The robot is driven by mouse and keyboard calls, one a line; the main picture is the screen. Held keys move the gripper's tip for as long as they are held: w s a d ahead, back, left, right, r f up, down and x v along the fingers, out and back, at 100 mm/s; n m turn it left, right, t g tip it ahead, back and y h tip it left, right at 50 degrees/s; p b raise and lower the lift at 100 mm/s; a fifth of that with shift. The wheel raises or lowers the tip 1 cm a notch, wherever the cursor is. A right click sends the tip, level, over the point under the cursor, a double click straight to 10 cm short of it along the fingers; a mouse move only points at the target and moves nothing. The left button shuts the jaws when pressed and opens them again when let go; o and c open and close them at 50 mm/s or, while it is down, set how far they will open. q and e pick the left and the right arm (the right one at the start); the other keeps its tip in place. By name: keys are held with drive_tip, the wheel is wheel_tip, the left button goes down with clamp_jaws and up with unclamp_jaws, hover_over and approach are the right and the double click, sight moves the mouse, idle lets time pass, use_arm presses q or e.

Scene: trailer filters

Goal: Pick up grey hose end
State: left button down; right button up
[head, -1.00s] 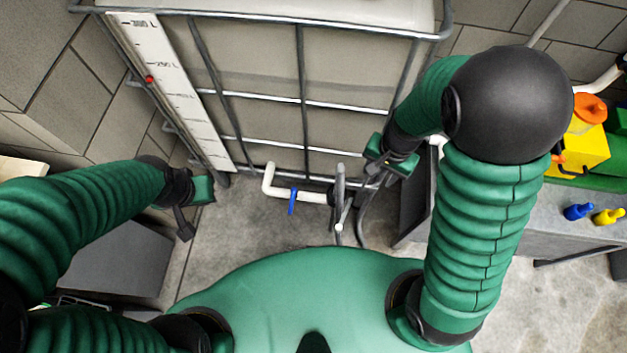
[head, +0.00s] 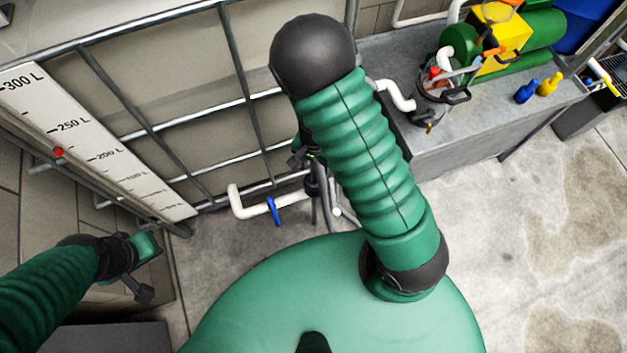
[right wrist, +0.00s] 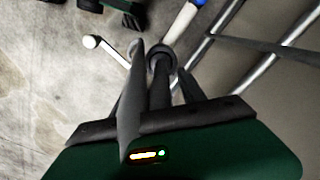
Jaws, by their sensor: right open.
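The grey hose (head: 323,210) hangs beside the tank outlet in the head view, partly hidden by my right arm. In the right wrist view a dark grey hose end with a round rim (right wrist: 161,56) shows between the fingers of my right gripper (right wrist: 160,64). The gripper is open around it, with a finger on each side; I cannot tell whether either touches it. In the head view my right gripper (head: 306,156) is mostly hidden behind my arm. My left gripper (head: 146,268) is at the lower left, away from the hose; its jaw opening is unclear.
A caged tank with a litre scale (head: 95,140) stands at the back left. Its white outlet pipe (head: 240,207) has a blue valve handle (head: 273,211). A grey bench (head: 450,140) at right holds a pump (head: 432,95) and blue and yellow bottles. Floor at right is clear.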

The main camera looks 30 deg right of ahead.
sight(314, 175)
drive_tip(key=shift+a+f+b, duration=0.4)
drive_tip(key=shift+a+f, duration=0.05)
drive_tip(key=shift+f, duration=0.3)
drive_tip(key=f+b, duration=0.1)
drive_tip(key=f, duration=0.1)
drive_tip(key=d+f+b, duration=0.1)
drive_tip(key=f, duration=0.1)
drive_tip(key=shift+f, duration=0.3)
drive_tip(key=shift+w+d, duration=0.1)
drive_tip(key=shift+a+r, duration=0.2)
drive_tip(key=shift+a, duration=0.05)
drive_tip(key=shift+c, duration=0.7)
drive_tip(key=shift+a+r, duration=0.1)
drive_tip(key=shift+a, duration=0.1)
drive_tip(key=c, duration=0.5)
drive_tip(key=shift+d, duration=0.1)
clamp_jaws()
use_arm(q)
drive_tip(key=f, duration=0.3)
drive_tip(key=shift+s, duration=0.2)
use_arm(e)
drive_tip(key=shift+d, duration=0.15)
